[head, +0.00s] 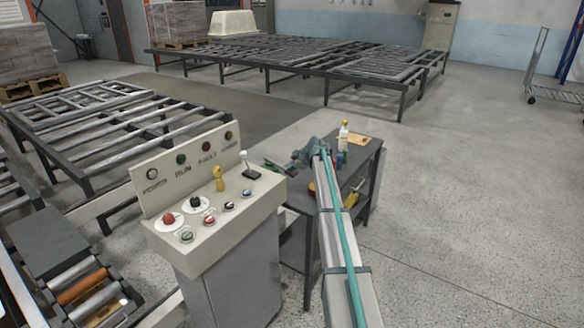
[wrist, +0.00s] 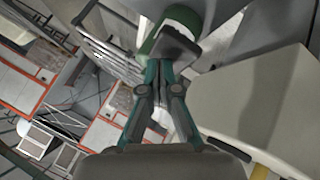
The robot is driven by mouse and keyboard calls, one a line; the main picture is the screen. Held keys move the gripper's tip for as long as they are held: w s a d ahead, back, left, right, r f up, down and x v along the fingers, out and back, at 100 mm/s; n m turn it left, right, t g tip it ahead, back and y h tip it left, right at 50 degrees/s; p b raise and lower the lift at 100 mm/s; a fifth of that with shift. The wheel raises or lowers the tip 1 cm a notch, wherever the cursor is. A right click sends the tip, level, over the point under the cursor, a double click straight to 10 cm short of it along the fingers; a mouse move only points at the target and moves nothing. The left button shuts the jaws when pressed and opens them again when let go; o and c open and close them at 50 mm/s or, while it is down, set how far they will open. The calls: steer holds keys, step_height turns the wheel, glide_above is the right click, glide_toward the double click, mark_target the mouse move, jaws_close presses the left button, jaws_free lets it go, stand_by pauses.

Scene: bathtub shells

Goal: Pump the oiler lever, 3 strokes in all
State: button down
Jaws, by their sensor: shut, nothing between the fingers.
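On the sloped grey-beige control console, a small lever with a white knob and black base (head: 250,174) stands at the right end of the panel. I cannot tell whether it is the oiler lever. My gripper (head: 268,164) is just to its right, beside the console, with its fingers shut and empty. In the wrist view the teal fingers (wrist: 161,66) meet close to a dark grey plate (wrist: 176,48) on a green body with a pale end (wrist: 183,15). This may be the oiler part. Whether the fingertips touch it cannot be told.
The console (head: 222,247) carries several coloured buttons and a yellow knob (head: 219,180); its pale side fills the right of the wrist view (wrist: 265,95). A dark workbench (head: 358,168) with a bottle (head: 343,135) stands behind my arm. Roller tables (head: 130,125) lie left.

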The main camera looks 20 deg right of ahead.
steer(key=shift+r, duration=1.9)
steer(key=shift+r, duration=0.15)
steer(key=shift+r+p, duration=0.45)
steer(key=shift+r, duration=1.9)
